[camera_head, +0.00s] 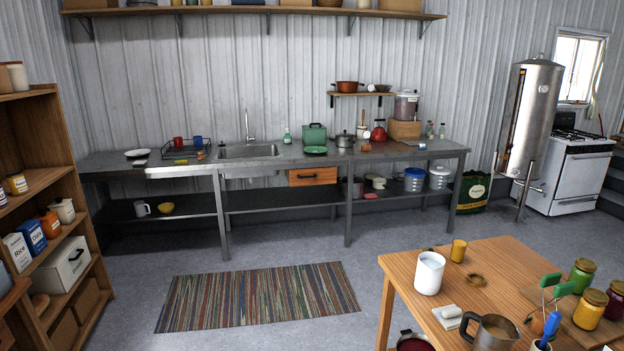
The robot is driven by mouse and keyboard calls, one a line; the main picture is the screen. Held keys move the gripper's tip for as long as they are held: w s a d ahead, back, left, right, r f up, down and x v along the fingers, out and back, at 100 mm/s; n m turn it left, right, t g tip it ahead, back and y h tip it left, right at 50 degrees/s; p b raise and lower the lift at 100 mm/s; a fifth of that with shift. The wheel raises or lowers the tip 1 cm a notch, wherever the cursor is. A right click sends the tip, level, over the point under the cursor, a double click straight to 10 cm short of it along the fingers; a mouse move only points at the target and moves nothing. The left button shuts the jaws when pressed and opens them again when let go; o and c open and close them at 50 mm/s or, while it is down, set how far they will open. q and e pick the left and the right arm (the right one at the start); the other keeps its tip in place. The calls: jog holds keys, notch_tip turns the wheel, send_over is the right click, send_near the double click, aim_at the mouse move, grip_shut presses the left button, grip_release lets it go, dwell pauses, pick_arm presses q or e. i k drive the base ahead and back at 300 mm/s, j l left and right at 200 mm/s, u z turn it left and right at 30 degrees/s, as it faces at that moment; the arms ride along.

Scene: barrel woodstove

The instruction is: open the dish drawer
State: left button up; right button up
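A wooden drawer (312,177) with a dark handle hangs under the metal counter (379,157), just right of the sink (248,151). Its front looks flush and shut. I cannot see what is inside it. Neither of my grippers shows in the head view, and the drawer is some way off across the floor.
A striped rug (258,296) lies on the floor before the counter. A wooden table (398,272) with jars and mugs stands at the front right. A wooden shelf (72,183) stands at the left. The grey floor between them is clear.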

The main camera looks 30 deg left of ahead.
aim_at(318, 176)
jog(key=i+j+u, duration=0.75)
jog(key=i+j, duration=0.15)
jog(key=i+j+u, duration=0.25)
jog(key=i+u, duration=0.55)
jog(key=i, duration=0.2)
jog(key=i+z, duration=0.1)
jog(key=i, duration=0.5)
jog(key=i+j+z, duration=0.15)
jog(key=i, duration=0.45)
jog(key=i+j+z, duration=0.1)
jog(key=i, duration=0.45)
jog(key=i+l+z, duration=0.15)
jog(key=i+z, duration=0.75)
jog(key=i+j+z, duration=0.35)
jog(key=i+z, duration=0.15)
jog(key=i, duration=0.1)
